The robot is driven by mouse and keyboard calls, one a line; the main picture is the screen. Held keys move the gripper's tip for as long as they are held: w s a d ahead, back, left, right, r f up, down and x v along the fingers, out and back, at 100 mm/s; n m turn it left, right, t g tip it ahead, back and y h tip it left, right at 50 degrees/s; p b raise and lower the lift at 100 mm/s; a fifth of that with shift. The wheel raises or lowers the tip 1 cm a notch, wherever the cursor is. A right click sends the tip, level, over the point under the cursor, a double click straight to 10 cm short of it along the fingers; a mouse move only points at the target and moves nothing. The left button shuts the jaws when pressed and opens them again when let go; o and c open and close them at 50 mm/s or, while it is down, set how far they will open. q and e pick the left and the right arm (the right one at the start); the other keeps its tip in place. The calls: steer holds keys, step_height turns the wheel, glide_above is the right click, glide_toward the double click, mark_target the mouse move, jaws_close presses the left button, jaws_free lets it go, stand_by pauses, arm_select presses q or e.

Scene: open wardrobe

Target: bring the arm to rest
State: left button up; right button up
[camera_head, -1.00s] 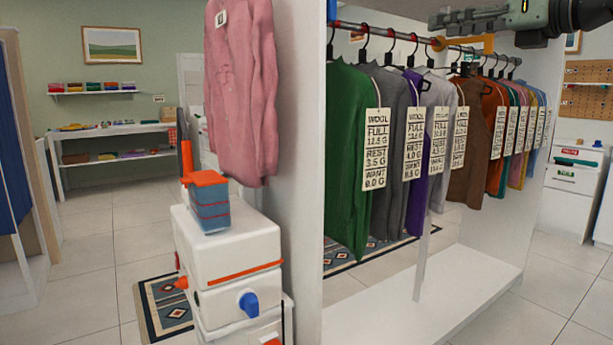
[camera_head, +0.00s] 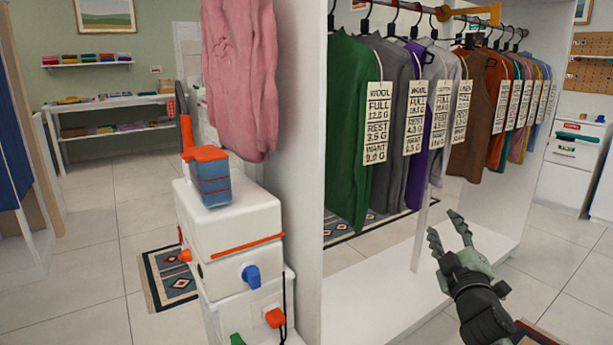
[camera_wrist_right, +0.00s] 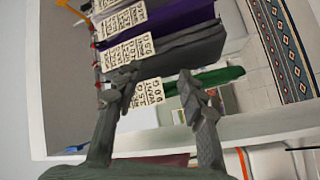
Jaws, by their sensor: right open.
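My right gripper (camera_head: 450,236) is in the lower right of the head view, in front of the open wardrobe (camera_head: 385,300). Its two fingers are spread with nothing between them. In the right wrist view the fingers (camera_wrist_right: 156,85) also stand apart and empty, with hanging garments and their tags beyond. A row of garments hangs from the rail, from a green one (camera_head: 350,140) at the left to a brown one (camera_head: 470,150) and several more at the right. My left gripper is not in view.
A white box unit (camera_head: 228,235) with a blue, orange-lidded container (camera_head: 210,180) stands left of the wardrobe. A pink garment (camera_head: 240,80) hangs on the wardrobe's outer side. A white drawer unit (camera_head: 568,175) stands at the right. A patterned rug (camera_head: 168,280) lies on the floor.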

steer(key=s+d+f+m+g, duration=0.1)
steer(key=s+f+m+g, duration=0.2)
steer(key=f, duration=0.5)
steer(key=s+f+m+g+h, duration=0.1)
steer(key=s+f+g, duration=0.1)
steer(key=s+f, duration=0.5)
steer(key=s+d+f+m+g, duration=0.1)
steer(key=s+f+g, duration=0.2)
steer(key=f, duration=0.6)
steer(key=s+a+f+m+g, duration=0.1)
steer(key=s+f+g, duration=0.1)
steer(key=s+f, duration=0.3)
steer(key=s+a+f+m+g+y, duration=0.1)
steer(key=s+f+g, duration=0.2)
steer(key=s, duration=0.8)
steer(key=s+a+f+m+g+y, duration=0.1)
steer(key=s+a+f+g, duration=0.1)
steer(key=s+f, duration=0.4)
steer(key=shift+s+f+g+p, duration=0.4)
steer(key=shift+s+g, duration=0.3)
steer(key=shift+s, duration=0.4)
steer(key=shift+o, duration=0.4)
steer(key=shift+w+a, duration=0.1)
